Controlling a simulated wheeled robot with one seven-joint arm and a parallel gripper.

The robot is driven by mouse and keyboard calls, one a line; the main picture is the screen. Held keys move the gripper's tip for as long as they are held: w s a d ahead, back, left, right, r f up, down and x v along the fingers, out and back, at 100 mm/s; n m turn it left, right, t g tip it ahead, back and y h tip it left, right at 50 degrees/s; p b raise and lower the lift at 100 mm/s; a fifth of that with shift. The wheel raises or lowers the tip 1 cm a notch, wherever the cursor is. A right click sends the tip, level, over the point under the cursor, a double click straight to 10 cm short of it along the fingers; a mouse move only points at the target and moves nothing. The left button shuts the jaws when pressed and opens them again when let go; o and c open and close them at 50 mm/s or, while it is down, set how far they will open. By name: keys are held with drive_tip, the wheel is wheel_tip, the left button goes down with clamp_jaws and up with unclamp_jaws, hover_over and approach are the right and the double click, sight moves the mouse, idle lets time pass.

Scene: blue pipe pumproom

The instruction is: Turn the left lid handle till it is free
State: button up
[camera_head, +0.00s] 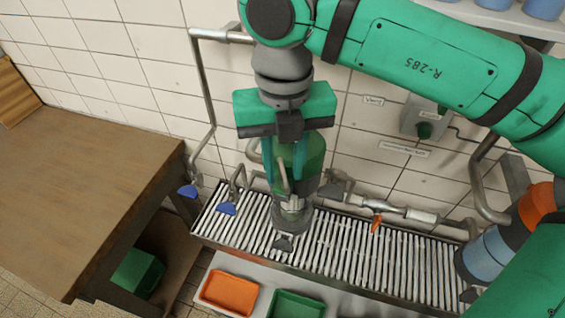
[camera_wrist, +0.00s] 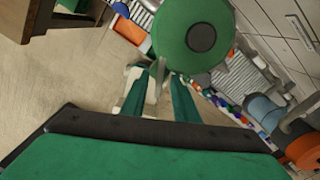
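A green vessel (camera_head: 306,150) with a metal base stands upright over the slatted rack, partly hidden behind my gripper. In the wrist view its round green top (camera_wrist: 190,38) with a dark centre shows just beyond the fingers. A pale metal handle (camera_head: 283,178) hangs at its near side; a pale bar (camera_wrist: 154,82) by the left finger in the wrist view looks like it. My gripper (camera_wrist: 164,88) points down at the vessel, its two teal fingers apart. I cannot tell whether a finger touches the handle. The other side of the vessel is hidden.
A wooden table (camera_head: 85,190) stands at left. Orange (camera_head: 230,291) and green (camera_head: 296,304) trays lie in front. A green-knobbed wall box (camera_head: 424,118) is at right.

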drive_tip(key=shift+w, duration=0.15)
clamp_jaws()
drive_tip(key=shift+a, duration=0.2)
drive_tip(key=shift+d, duration=0.1)
drive_tip(key=shift+n, duration=0.3)
drive_tip(key=shift+s+d+n, duration=0.2)
drive_tip(key=shift+n, duration=1)
drive_tip(key=n, duration=0.4)
drive_tip(key=shift+d, duration=0.1)
drive_tip(key=shift+w+n, duration=0.1)
drive_tip(key=shift+n, duration=1.5)
